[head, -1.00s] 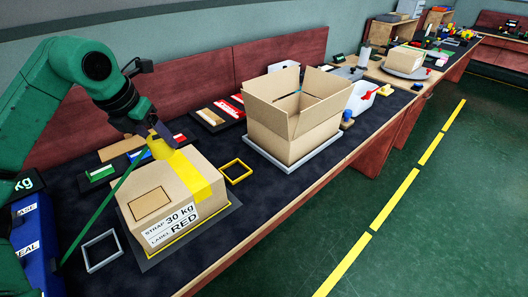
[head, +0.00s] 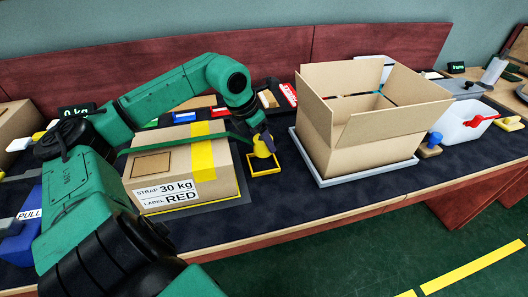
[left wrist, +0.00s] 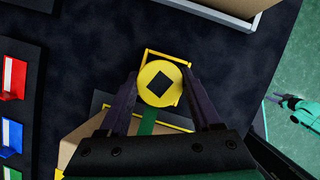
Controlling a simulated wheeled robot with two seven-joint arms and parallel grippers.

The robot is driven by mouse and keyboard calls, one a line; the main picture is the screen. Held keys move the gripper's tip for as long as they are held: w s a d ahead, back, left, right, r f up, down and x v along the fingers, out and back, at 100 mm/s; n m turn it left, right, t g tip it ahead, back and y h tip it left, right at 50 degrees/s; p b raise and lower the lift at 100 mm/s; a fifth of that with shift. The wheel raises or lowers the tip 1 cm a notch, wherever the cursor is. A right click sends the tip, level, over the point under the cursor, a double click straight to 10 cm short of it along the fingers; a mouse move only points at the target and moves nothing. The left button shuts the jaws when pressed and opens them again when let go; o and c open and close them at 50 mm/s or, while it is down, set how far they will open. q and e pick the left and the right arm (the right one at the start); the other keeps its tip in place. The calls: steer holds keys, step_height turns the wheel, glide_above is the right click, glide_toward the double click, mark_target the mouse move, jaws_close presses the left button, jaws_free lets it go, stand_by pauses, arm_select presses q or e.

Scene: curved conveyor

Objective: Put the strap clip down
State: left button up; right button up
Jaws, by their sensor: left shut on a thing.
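The strap clip (left wrist: 159,84) is a round yellow piece with a dark diamond on top. My left gripper (left wrist: 158,88) is shut on it, one dark finger on each side. In the head view the clip (head: 263,147) is just above the yellow square frame (head: 264,171), right of the closed carton (head: 184,166). I cannot tell whether it touches the frame.
An open carton (head: 345,130) stands on a grey tray (head: 350,177) to the right. Red, blue and green pieces lie behind the closed carton. A white bin (head: 466,126) stands farther right. Dark mat is bare between the yellow frame and the tray.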

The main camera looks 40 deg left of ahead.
mark_target(262, 153)
arm_select(q)
step_height(262, 153, down, 5)
steer(key=shift+s+r, duration=0.1)
steer(key=shift+r, duration=0.1)
steer(key=shift+f, duration=0.2)
arm_select(e)
steer(key=shift+w+d+f, duration=0.35)
steer(key=shift+f, duration=0.1)
arm_select(q)
steer(key=shift+f+b, duration=0.1)
steer(key=shift+b, duration=0.25)
arm_select(e)
steer(key=shift+f, duration=0.15)
arm_select(q)
steer(key=o, duration=1.5)
steer(key=shift+c, duration=0.2)
arm_select(e)
steer(key=shift+w+a, duration=0.1)
steer(key=shift+w, duration=0.3)
steer(key=shift+r, duration=0.2)
